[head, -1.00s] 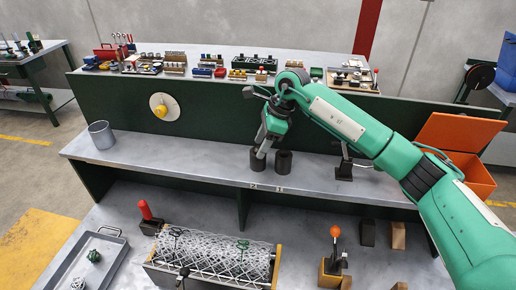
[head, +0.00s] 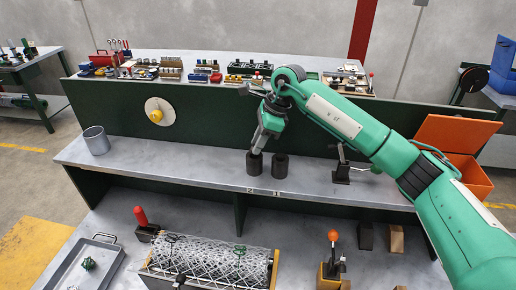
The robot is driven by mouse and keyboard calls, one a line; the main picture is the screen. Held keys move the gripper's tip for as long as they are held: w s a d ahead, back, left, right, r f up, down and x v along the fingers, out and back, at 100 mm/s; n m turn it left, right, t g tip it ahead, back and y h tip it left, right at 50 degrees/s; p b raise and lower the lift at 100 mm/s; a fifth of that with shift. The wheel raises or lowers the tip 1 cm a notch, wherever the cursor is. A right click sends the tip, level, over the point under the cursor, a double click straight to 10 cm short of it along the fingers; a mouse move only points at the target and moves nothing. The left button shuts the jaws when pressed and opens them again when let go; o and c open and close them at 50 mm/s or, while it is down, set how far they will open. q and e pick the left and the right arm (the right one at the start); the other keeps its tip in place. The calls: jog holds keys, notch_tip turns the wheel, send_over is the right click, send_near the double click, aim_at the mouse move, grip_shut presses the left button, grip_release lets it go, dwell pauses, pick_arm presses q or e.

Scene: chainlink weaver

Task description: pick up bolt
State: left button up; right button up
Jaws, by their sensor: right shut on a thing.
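My right gripper (head: 257,149) points down at the mouth of the left one of two dark cylindrical cups (head: 254,166) on the workbench shelf. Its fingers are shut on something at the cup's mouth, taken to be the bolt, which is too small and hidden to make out. The second dark cup (head: 280,167) stands just to the right, apart from the gripper. My left gripper is not in view.
A grey metal cup (head: 96,141) stands at the shelf's left end. A small black stand (head: 341,173) is right of the dark cups, and an orange bin (head: 468,175) is farther right. A wire mesh roll (head: 212,262) lies below. The shelf's left-middle is clear.

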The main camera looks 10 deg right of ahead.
notch_tip(320, 180, up, 18)
jog(key=b, duration=0.5)
jog(key=shift+r+b, duration=0.15)
jog(key=shift+b, duration=0.2)
